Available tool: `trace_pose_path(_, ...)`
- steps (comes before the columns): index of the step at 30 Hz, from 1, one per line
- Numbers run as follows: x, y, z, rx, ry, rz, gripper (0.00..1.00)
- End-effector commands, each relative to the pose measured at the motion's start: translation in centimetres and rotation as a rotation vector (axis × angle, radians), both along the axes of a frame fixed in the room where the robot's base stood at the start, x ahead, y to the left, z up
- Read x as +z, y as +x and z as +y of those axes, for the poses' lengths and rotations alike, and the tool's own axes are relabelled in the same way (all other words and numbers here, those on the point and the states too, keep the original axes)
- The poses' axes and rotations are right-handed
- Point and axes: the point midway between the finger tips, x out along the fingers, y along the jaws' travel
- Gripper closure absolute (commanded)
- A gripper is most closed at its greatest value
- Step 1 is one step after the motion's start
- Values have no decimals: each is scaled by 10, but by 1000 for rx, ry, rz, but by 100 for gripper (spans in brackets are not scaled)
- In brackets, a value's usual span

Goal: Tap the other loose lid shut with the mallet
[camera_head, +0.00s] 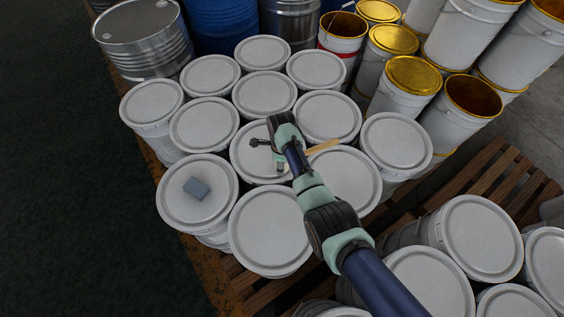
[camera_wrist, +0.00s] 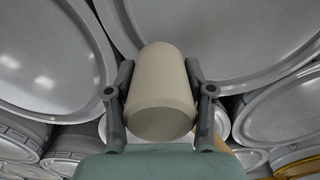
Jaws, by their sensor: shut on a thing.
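The mallet shows in the wrist view as a pale cream cylinder (camera_wrist: 162,85) between my gripper's two grey fingers (camera_wrist: 160,68). In the head view a tan wooden handle (camera_head: 324,146) sticks out to the right from behind my arm. My gripper is partly hidden by the arm there, above the white lid (camera_head: 249,164) of a middle pail. Another white lid (camera_head: 352,185) lies just right of my arm. The pails have round white lids; I cannot tell from these frames which one sits loose.
Open gold-lined pails (camera_head: 473,96) and gold-lidded pails (camera_head: 413,75) stand at the back right. A steel drum (camera_head: 143,35) and a blue drum (camera_head: 220,22) stand behind. More white pails (camera_head: 481,238) stand at the lower right.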

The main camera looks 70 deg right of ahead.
Motion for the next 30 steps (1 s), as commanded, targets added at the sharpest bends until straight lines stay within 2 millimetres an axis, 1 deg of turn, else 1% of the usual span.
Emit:
trace_pose_path(1,-11,1,-1,0,-2,-1,100)
trace_pose_path(5,-26,0,0,0,-1,-1,100)
trace_pose_path(6,-19,1,-1,0,-3,-2,100)
trace_pose_path(11,-18,0,0,0,-2,-1,100)
trace_pose_path(14,-10,1,-1,0,-2,-1,100)
trace_pose_path(21,35,1,-1,0,-2,-1,100)
trace_pose_path(23,43,1,-1,0,-2,-1,100)
trace_pose_path(25,46,0,-1,0,-2,-1,100)
trace_pose_path(30,42,0,-1,0,-2,-1,100)
